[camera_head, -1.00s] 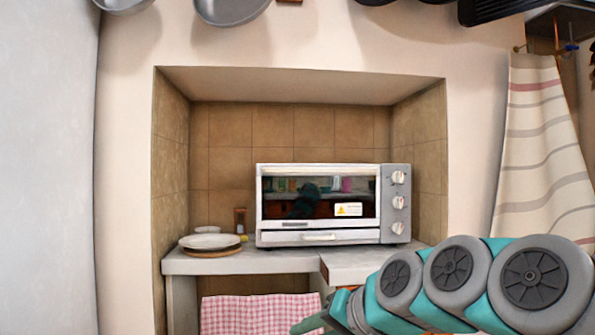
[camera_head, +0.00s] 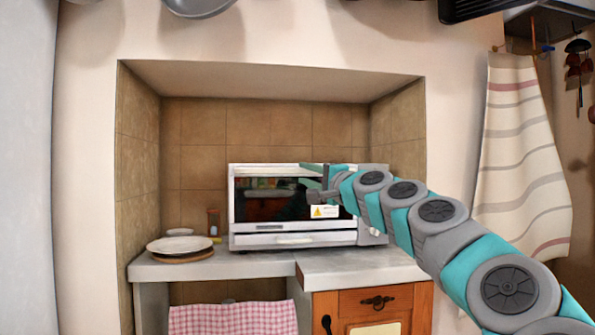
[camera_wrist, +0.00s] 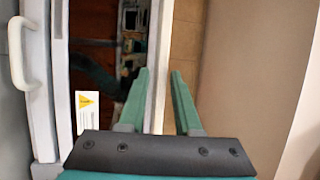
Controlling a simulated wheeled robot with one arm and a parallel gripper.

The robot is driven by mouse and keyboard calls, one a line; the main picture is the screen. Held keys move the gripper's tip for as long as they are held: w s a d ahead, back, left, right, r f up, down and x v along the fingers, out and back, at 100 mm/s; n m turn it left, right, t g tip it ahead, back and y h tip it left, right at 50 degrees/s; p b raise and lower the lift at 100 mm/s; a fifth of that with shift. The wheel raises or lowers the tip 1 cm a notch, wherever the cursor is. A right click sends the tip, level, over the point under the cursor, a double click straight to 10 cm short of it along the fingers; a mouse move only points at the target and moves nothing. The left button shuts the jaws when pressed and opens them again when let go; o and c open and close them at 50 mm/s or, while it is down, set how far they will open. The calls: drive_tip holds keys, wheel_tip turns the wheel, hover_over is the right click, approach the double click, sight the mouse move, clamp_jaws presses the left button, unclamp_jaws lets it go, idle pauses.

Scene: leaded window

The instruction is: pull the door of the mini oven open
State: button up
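The mini oven (camera_head: 238,170) is a white box with a dark glass door (camera_head: 262,205) and a yellow-marked label (camera_head: 324,211). The door looks shut. A white bar handle (camera_head: 294,240) is on the strip below the glass; in the wrist view this handle (camera_wrist: 22,55) is at the far left, away from my fingers. My gripper (camera_head: 306,176) is at the upper right of the oven front, its two teal fingers apart and empty. In the wrist view my gripper (camera_wrist: 162,72) points at the oven's top edge. Contact cannot be told. My arm hides the knobs.
The oven stands on a grey counter (camera_head: 350,270) in a tiled alcove (camera_head: 245,125). A plate (camera_head: 180,244) and a small jar (camera_head: 213,222) are at its left. A wooden cabinet (camera_head: 345,300) is below right, a pink checked cloth (camera_head: 235,318) below left. A striped curtain (camera_head: 520,150) hangs right.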

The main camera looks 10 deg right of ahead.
sight(300, 172)
drive_tip(key=shift+x, duration=1.9)
clamp_jaws()
